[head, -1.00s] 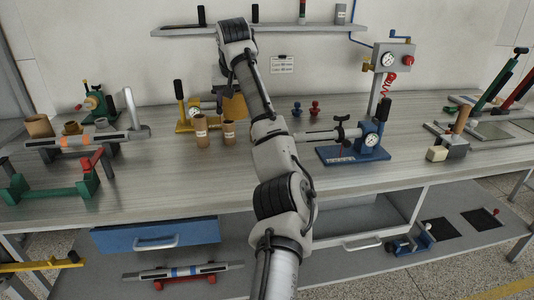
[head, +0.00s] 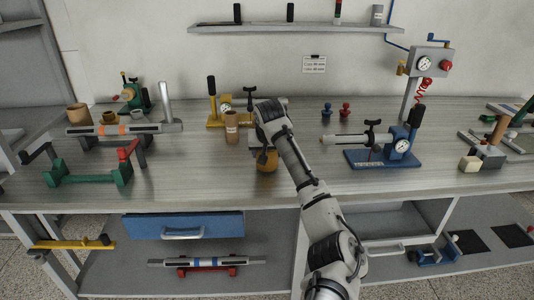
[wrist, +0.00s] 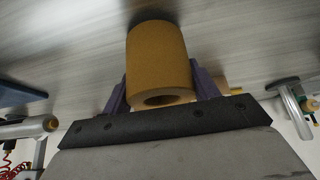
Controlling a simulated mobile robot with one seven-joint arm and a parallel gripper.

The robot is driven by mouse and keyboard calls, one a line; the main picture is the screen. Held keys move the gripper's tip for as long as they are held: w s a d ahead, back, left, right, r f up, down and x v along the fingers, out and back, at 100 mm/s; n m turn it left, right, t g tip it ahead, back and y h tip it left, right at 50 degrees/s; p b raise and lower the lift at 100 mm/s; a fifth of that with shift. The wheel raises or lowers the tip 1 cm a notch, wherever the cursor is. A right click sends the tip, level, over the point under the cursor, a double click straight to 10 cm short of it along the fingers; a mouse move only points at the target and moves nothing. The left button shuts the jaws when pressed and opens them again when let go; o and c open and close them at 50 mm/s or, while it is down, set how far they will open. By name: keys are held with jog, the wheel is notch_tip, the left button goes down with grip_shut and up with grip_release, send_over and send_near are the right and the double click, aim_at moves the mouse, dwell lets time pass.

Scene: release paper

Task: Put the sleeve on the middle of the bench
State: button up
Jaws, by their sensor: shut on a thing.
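The sleeve is an ochre hollow cylinder. In the wrist view the sleeve (wrist: 158,58) sits between the two purple fingers of my gripper (wrist: 160,82), which is shut on it. Its open end with the bore faces the camera. In the head view the sleeve (head: 266,161) shows below my gripper (head: 264,150), over the front middle part of the grey bench (head: 200,178). My wrist hides its upper part. I cannot tell whether it touches the bench top.
A labelled brown tube (head: 231,127) stands just behind left. A blue fixture with gauge (head: 385,152) is to the right, a green stand (head: 88,176) to the left. Red and blue knobbed pieces (head: 345,109) stand behind. Bench around the sleeve is mostly clear.

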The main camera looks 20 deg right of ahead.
jog(key=shift+f, duration=0.45)
jog(key=o, duration=1.1)
jog(key=shift+f, duration=0.1)
jog(key=shift+c, duration=0.2)
jog(key=b+v, duration=0.1)
jog(key=v, duration=1.1)
jog(key=shift+b, duration=0.4)
